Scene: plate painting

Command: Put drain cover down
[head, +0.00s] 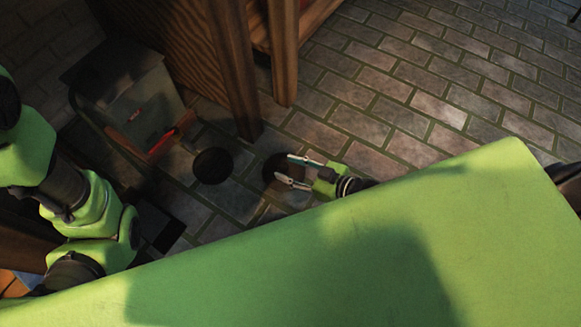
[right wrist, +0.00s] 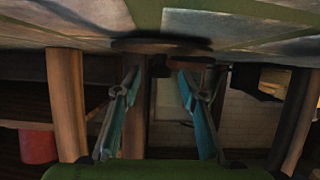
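In the head view my right gripper (head: 284,168) is low over the brick floor, its two fingers spread apart. A dark, brownish round disc (head: 270,166), probably the drain cover, lies at its fingertips and is partly hidden by them. A second, blacker round shape (head: 212,166) is on the floor to the left; I cannot tell for sure whether it is the open drain. In the right wrist view the fingers (right wrist: 160,75) stand apart with a gap between them, and a dark flat disc (right wrist: 150,45) is at the floor just beyond the tips. My left gripper is not visible.
A wooden cabinet or bench with thick legs (head: 240,95) stands just behind the discs. A grey box (head: 125,95) and a red-edged item (head: 165,142) are at the left. Open brick floor (head: 420,95) stretches to the upper right.

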